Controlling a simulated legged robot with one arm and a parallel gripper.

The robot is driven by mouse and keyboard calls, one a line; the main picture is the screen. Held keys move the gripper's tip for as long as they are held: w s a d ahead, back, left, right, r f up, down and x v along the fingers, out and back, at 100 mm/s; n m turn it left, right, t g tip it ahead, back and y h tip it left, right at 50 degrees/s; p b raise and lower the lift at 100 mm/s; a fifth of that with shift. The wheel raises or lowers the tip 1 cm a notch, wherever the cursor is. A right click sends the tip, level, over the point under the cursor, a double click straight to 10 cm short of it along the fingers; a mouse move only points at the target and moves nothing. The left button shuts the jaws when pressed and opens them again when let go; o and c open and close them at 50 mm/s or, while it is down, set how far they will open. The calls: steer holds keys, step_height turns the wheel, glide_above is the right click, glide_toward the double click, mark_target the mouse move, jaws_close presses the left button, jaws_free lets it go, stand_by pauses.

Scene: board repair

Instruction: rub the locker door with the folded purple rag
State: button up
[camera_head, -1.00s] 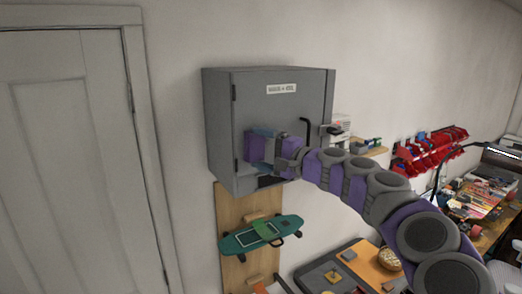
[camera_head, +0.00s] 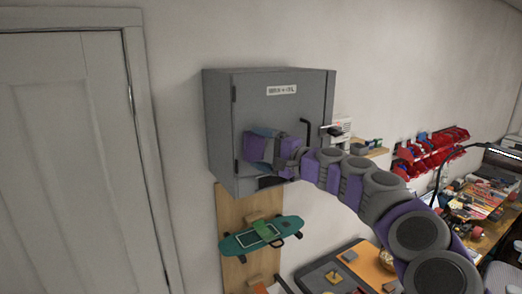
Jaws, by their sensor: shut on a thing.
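The grey locker (camera_head: 222,130) hangs on the wall near the middle of the view, with a white label (camera_head: 281,90) high on its shut door (camera_head: 290,115) and a dark bent handle (camera_head: 305,128) on the door's right side. My gripper (camera_head: 258,148) is at the lower left part of the door, against it or very close to it. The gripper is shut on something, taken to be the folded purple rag. My purple gripper and wrist blend with it, so its outline and its contact with the door cannot be made out.
A teal skateboard (camera_head: 262,236) hangs on a wooden board (camera_head: 232,215) below the locker. A white door (camera_head: 60,160) stands at left. Red racks (camera_head: 432,145) and a cluttered bench (camera_head: 470,205) are at right. A dark tray (camera_head: 325,278) lies below.

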steer(key=shift+w+a, duration=0.15)
steer(key=shift+w, duration=0.2)
steer(key=shift+w+d+p, duration=0.3)
steer(key=shift+w+d, duration=0.15)
steer(key=shift+d, duration=0.35)
steer(key=shift+w+d+p, duration=0.3)
steer(key=shift+w+d, duration=0.15)
steer(key=shift+d, duration=0.35)
steer(key=shift+w+d+p, duration=0.85)
steer(key=shift+w+d, duration=0.15)
steer(key=shift+d, duration=0.15)
steer(key=shift+w+d, duration=0.2)
steer(key=shift+d, duration=0.15)
steer(key=shift+s+a+b, duration=0.7)
steer(key=shift+a, duration=0.35)
steer(key=shift+s+a+b, duration=0.7)
steer(key=shift+a, duration=0.3)
steer(key=shift+s+a+b, duration=0.7)
steer(key=shift+a, duration=0.35)
steer(key=shift+r, duration=0.1)
steer(key=shift+d, duration=0.1)
